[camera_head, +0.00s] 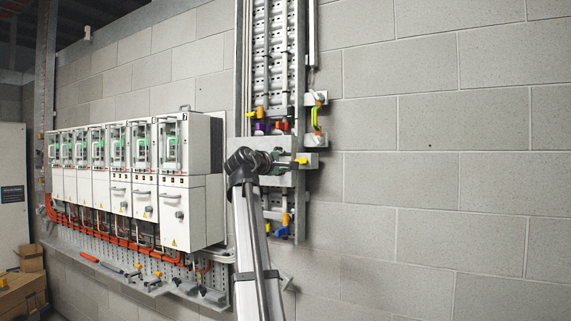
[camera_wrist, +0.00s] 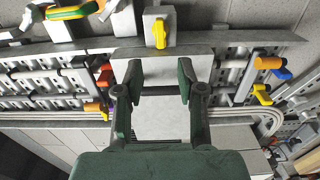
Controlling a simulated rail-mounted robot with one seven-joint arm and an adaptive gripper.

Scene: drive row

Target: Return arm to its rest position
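My gripper (camera_head: 280,162) is at the end of my raised arm, in front of the vertical cable tray in the head view. In the wrist view my gripper (camera_wrist: 160,76) has its two dark green fingers spread apart. No object is seen held between them. A grey plate (camera_wrist: 160,115) shows behind the gap, but I cannot tell its distance. A small yellow handle (camera_wrist: 160,33) on a grey block lies beyond the fingertips. In the head view a yellow handle (camera_head: 301,160) shows just right of my gripper. No rest position is marked in view.
A row of grey drive cabinets (camera_head: 187,210) stands left of my arm, close to it. The perforated tray (camera_head: 272,60) carries coloured handles and brackets, including a yellow-green loop (camera_head: 315,117). A shelf with tools (camera_head: 130,274) runs below the cabinets. The block wall (camera_head: 450,160) at right is bare.

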